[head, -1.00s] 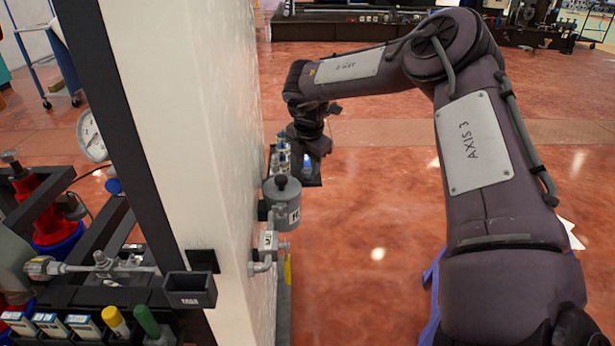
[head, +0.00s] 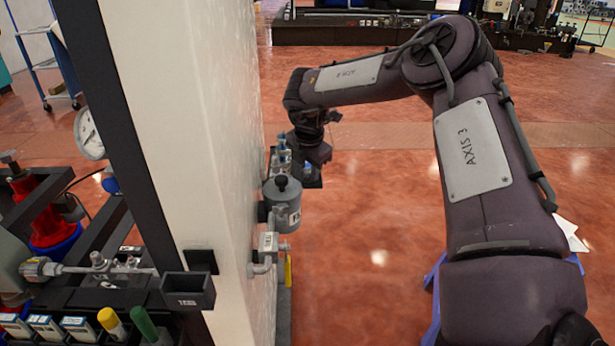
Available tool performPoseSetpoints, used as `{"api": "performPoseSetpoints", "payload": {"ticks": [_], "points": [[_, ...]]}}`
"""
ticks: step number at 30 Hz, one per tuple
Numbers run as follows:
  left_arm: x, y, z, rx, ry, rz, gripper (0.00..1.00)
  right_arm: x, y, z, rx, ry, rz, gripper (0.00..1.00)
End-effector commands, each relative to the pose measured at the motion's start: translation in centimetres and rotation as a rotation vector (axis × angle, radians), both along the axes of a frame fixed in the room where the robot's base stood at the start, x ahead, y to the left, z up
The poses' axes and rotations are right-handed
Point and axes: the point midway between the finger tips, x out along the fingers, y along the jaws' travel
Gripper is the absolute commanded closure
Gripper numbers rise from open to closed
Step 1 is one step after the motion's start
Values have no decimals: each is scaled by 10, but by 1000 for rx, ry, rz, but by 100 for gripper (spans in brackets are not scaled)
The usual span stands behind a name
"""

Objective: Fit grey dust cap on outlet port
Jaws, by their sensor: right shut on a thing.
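The dispenser, a grey cylinder (head: 284,210) with a dark knob on top, is mounted on the side of the white wall. Below it are a grey labelled block (head: 268,243) and a bent grey pipe (head: 261,268); I cannot tell for sure which opening is the outlet port. My right gripper (head: 316,157) is just behind the cylinder in the picture, over a small dark tray (head: 313,183). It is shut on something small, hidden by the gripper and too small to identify. I cannot make out the grey dust cap. My left gripper is not in view.
Several small bottles (head: 281,157) stand on the tray against the wall. A yellow strip (head: 288,270) hangs below the dispenser. A black open box (head: 188,291) sticks out at the wall's near end. The red floor right of the dispenser is clear up to my arm.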

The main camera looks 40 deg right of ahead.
Motion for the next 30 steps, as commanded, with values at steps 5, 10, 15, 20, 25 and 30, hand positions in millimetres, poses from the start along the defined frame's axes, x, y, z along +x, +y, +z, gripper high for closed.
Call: {"api": "performPoseSetpoints", "payload": {"ticks": [5, 10, 15, 20, 25, 30], "points": [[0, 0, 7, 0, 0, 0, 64, -1, 0, 6, 1, 5, 1, 90], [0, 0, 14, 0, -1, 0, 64, -1, 0, 18, 1, 5, 0, 90], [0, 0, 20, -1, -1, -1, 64, -1, 1, 30, 2, 4, 0, 90], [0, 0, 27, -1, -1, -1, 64, -1, 1, 40, 2, 4, 0, 90], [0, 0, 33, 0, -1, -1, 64, -1, 1, 50, 2, 3, 0, 90], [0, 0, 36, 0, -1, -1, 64, -1, 1, 54, 2, 4, 0, 90]]}}
